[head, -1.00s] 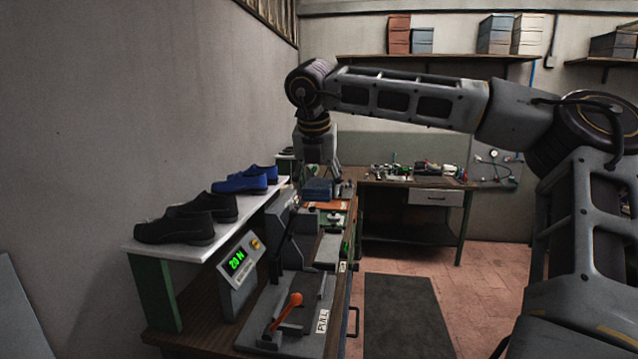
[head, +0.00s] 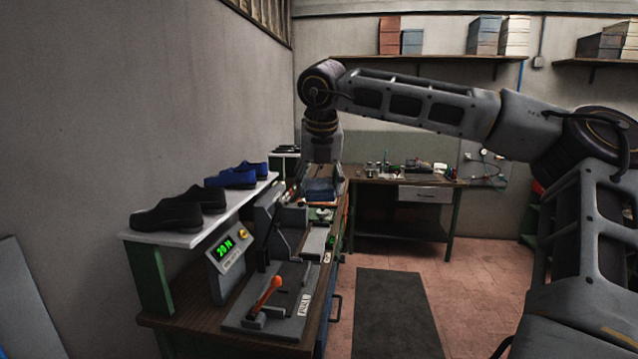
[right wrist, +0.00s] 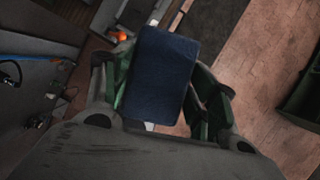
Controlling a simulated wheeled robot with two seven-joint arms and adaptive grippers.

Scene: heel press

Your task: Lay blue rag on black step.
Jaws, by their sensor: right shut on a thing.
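The blue rag (right wrist: 163,72) is a dark blue rectangle between the fingers of my right gripper (right wrist: 163,92) in the right wrist view. The gripper is shut on it. In the head view the rag (head: 319,190) shows small under my right gripper (head: 322,178), over the far part of the workbench; the gap below it is hard to judge. No raised black step stands out clearly. A flat black rectangle (head: 398,312) lies on the floor right of the bench; I cannot tell if it is the step. My left gripper is not in view.
A second table (head: 400,182) stands behind. The tiled floor (head: 460,290) is open on the right.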

